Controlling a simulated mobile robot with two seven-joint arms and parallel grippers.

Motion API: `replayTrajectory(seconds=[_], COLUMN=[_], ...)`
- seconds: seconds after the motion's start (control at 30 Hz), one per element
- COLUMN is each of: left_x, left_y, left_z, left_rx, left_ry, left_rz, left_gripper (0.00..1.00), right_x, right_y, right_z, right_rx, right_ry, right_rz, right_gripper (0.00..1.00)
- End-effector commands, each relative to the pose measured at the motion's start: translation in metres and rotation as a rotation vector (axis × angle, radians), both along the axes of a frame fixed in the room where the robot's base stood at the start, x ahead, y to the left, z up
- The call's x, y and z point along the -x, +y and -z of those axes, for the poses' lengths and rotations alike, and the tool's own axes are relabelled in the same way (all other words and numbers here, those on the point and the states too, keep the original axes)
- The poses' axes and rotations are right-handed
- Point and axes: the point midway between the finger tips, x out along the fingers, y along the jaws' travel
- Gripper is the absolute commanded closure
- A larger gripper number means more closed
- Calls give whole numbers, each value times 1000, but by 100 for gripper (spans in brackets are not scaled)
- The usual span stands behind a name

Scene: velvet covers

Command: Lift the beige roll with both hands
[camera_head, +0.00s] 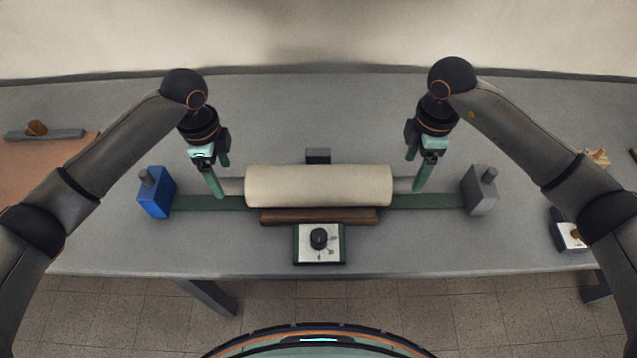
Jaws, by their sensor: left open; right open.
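The beige roll (318,185) lies level across the middle of the grey table, with a narrower grey end sticking out on each side. It rests above a brown wooden block (320,216) and a green strip. My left gripper (219,178) is open at the roll's left end, its fingers pointing down near the grey end piece. My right gripper (415,175) is open at the roll's right end, its fingers near the other grey end piece. I cannot tell whether the fingers touch the ends.
A blue block (156,192) stands left of the roll and a grey block (479,190) stands right. A white panel with a black knob (319,243) sits in front. A small dark block (318,156) is behind. The table (320,110) is clear further back.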

Motion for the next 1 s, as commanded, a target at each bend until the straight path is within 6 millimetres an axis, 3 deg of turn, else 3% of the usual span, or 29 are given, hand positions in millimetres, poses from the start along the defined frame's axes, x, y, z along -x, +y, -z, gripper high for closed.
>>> replayTrajectory(seconds=[0.1,0.3,0.73,1.0], left_x=[1,0,0,0], left_y=[0,0,0,0], left_z=[22,47,55,55], left_rx=[-1,-1,0,0], left_ry=[3,1,0,-1], left_rz=[-1,-1,0,0], left_gripper=[19,19,19,47], right_x=[1,0,0,0], right_y=[0,0,0,0], right_z=[22,47,55,55], right_rx=[0,0,-1,-1], right_ry=[3,1,0,0], right_rz=[0,0,-1,-1], right_gripper=[19,19,19,47])
